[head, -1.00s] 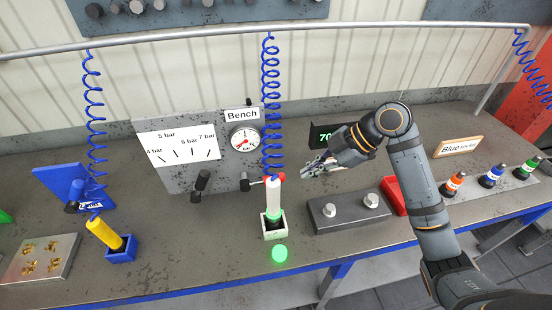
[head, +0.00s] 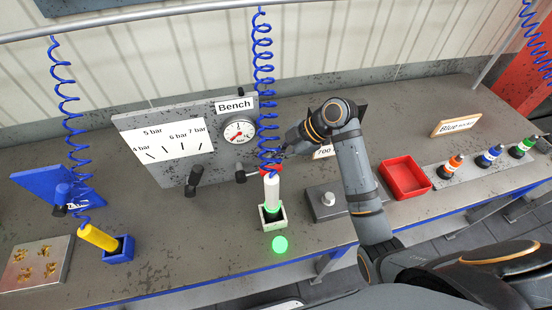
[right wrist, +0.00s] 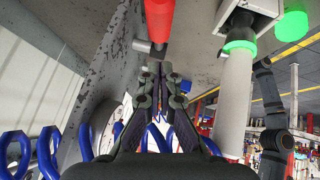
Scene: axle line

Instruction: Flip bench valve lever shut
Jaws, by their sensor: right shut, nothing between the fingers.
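The bench valve sits on the grey panel (head: 178,182) under the "Bench" label and pressure gauge (head: 239,131). Its black end (head: 240,177) shows in the head view, with the lever's red grip (head: 264,169) to the right, partly behind the hose and white tool. The red grip (right wrist: 160,18) is large at the top of the right wrist view. My right gripper (right wrist: 162,72) is shut and empty, its fingertips close to the lever's metal stem; I cannot tell if they touch. In the head view it is mostly hidden behind the blue hose. My left gripper is not in view.
The white tool (head: 271,188) stands upright in a holder right in front of the lever, with a coiled blue hose (head: 265,90) above it. A black knob (head: 193,178) is to the left on the panel. A red tray (head: 405,178) lies to the right.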

